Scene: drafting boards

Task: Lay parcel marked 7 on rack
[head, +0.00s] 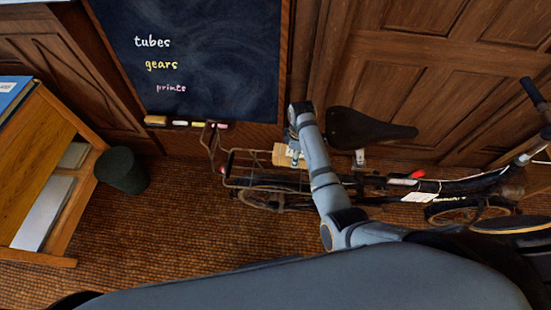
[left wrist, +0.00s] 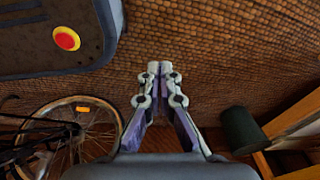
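A beige parcel (head: 281,157) with a pale label shows in the head view at the rear rack (head: 246,186) of a bicycle. An arm of mine crosses in front of it, and its number is not readable. I cannot tell whether it rests on the rack or is held just above it. My left gripper (left wrist: 160,69) shows in the left wrist view with its fingertips together and nothing visible between them. My right gripper does not show clearly in either view.
The bicycle's saddle (head: 368,128) is right of the parcel, and its wheel (left wrist: 90,128) shows in the left wrist view. A dark green bin (head: 122,170) stands beside a wooden shelf unit (head: 62,240). A chalkboard (head: 190,60) is behind. Woven floor (head: 170,225) is clear between bin and bicycle.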

